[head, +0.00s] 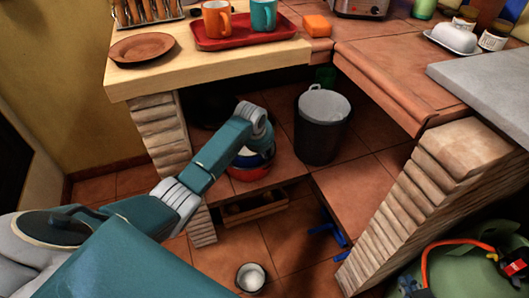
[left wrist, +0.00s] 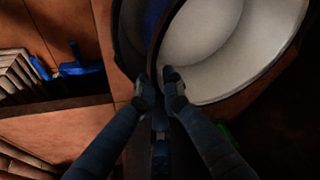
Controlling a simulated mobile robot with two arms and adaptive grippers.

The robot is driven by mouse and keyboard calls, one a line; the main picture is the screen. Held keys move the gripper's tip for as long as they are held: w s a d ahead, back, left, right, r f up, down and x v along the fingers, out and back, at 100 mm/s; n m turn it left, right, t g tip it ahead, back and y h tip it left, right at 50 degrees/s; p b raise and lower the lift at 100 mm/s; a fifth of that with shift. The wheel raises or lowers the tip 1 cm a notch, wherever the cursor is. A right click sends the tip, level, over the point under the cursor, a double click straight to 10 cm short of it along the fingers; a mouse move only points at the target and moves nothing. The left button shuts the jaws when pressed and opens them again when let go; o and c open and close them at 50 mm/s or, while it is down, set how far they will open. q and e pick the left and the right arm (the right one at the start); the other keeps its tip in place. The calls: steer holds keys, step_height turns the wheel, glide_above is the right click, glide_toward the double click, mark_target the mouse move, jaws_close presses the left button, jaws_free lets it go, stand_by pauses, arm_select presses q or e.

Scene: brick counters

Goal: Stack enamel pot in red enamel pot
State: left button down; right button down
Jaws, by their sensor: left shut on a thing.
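A blue enamel pot (head: 264,155) with a pale inside is on the low shelf under the counter, partly hidden by my left arm. Its white inside (left wrist: 220,45) fills the upper right of the left wrist view. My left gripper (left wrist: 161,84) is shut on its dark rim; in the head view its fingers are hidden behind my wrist. The red enamel pot (head: 250,174) shows directly below the blue pot. My right gripper is out of view.
A grey bin (head: 322,130) stands right of the pots. A brick pillar (head: 165,130) is left, and another (head: 435,180) is right. A wooden crate (head: 254,207) sits under the shelf. A small bowl (head: 251,277) and blue objects (head: 326,231) lie lower down. The counter overhangs the shelf.

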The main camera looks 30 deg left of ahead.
arm_select(q)
steer(key=shift+f, duration=0.5)
steer(key=c, duration=2.2)
jaws_free()
steer(key=shift+r, duration=0.1)
